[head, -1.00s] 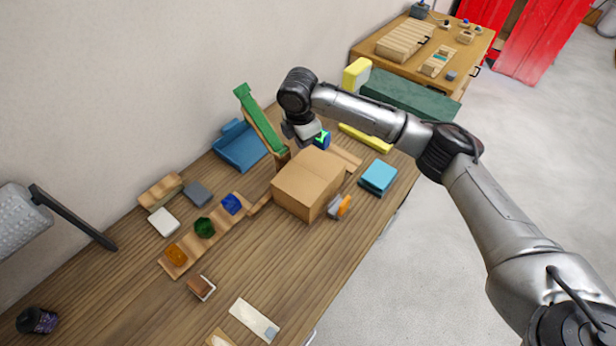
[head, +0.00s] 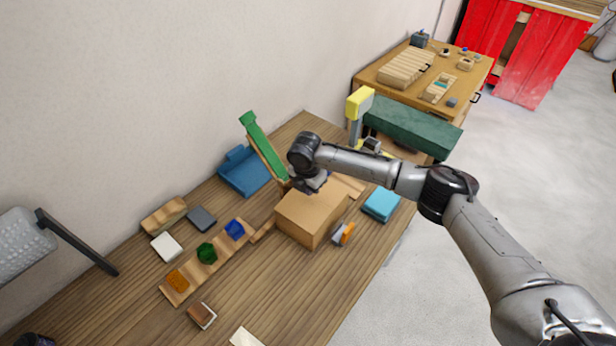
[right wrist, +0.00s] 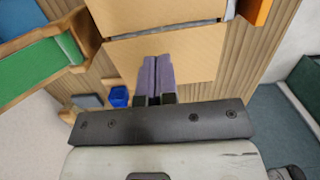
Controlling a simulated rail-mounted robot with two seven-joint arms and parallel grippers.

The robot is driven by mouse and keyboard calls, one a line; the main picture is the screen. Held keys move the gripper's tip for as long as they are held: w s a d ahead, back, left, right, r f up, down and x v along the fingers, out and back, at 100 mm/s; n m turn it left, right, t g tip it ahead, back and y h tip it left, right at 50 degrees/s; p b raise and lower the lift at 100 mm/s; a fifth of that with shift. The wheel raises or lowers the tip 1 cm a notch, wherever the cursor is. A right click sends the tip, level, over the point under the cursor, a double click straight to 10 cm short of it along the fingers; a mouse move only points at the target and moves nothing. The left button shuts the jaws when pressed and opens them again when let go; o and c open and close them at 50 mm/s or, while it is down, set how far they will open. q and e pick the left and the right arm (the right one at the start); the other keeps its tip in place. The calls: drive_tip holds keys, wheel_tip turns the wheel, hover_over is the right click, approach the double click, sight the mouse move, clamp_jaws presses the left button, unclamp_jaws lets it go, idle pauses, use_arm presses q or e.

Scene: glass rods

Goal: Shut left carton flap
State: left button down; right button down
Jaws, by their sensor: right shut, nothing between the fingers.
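The tan cardboard carton (head: 308,218) stands on the wooden workbench, its top largely covered by cardboard in the head view. My right gripper (head: 314,186) is at the carton's back top edge and its fingers are partly hidden there. In the right wrist view its shut, empty purple-grey fingers (right wrist: 156,62) lie over a tan cardboard panel (right wrist: 198,52). A grey band and gap separate that panel from another one above it. I cannot tell which panel is the left flap, or whether the fingertips touch cardboard. My left gripper is not in view.
A green ramp (head: 262,143) and blue tray (head: 243,171) stand behind the carton. An orange-and-grey item (head: 343,234) is close to its front right, with a light-blue block (head: 381,204) further right. A wooden strip (head: 203,265) with coloured pieces lies left.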

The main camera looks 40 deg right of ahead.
sight(311, 200)
wheel_tip(311, 200, down, 3)
drive_tip(key=shift+d+f, duration=0.1)
drive_tip(key=shift+d, duration=0.05)
drive_tip(key=shift+f, duration=0.4)
drive_tip(key=shift+d+f, duration=0.1)
